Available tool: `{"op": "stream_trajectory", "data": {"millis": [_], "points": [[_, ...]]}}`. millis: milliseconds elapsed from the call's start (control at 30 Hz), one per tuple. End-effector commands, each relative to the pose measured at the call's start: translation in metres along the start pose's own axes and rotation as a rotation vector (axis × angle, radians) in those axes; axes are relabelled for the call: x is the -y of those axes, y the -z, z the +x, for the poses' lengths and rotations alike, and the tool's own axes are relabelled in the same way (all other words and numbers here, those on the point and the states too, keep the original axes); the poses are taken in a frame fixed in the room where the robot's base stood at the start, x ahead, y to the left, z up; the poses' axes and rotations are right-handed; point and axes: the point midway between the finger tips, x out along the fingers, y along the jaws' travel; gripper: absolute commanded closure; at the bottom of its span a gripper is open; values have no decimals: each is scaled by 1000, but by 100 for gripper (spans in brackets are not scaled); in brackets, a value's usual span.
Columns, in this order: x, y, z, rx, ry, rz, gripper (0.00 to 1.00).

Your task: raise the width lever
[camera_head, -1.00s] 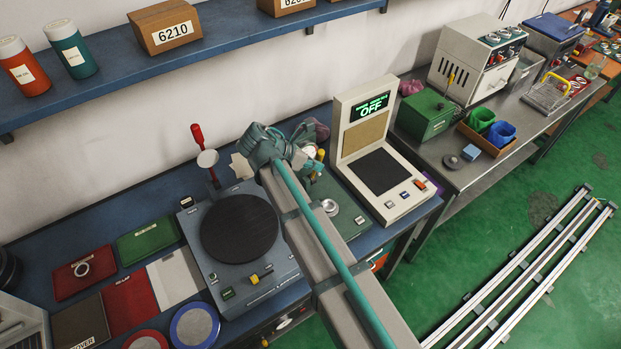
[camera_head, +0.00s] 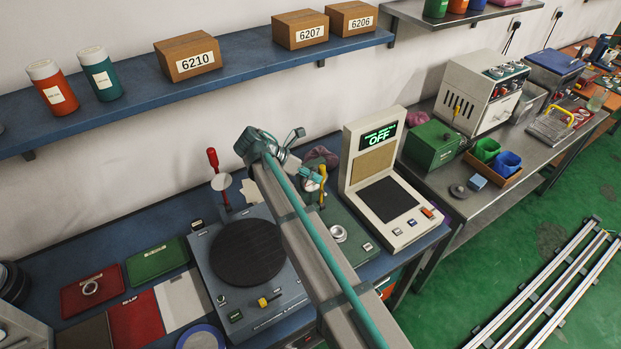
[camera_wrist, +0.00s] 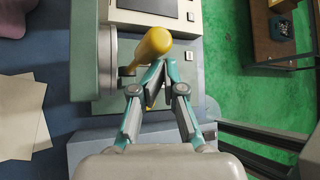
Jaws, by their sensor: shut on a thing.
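The yellow-handled lever (camera_head: 322,184), which I take to be the width lever, stands on the green machine (camera_head: 350,238) left of the display unit. In the wrist view its rounded yellow handle (camera_wrist: 153,44) rises just beyond my fingertips, and a bit of yellow shows between the fingers. My gripper (camera_wrist: 157,76) is shut on the lever, with its fingertips meeting around it below the rounded end. In the head view my gripper (camera_head: 314,179) is at the lever's left side. My arm hides part of the green machine.
The display unit (camera_head: 385,175) reading OFF stands close on the right. A grey machine with a dark round plate (camera_head: 246,252) and a red-handled lever (camera_head: 213,160) are on the left. A shelf with boxes (camera_head: 188,56) runs above along the wall.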

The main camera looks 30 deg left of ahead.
Motion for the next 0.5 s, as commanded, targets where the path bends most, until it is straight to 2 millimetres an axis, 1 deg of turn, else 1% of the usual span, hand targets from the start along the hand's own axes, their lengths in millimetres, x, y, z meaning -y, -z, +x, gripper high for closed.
{"op": "stream_trajectory", "data": {"millis": [33,300,367,500], "points": [[-6,-7,0,13,-13,4,100],[-6,-7,-3,14,-13,6,100],[-6,-7,-7,14,-13,6,100],[-6,-6,-25,13,-14,5,100]]}}
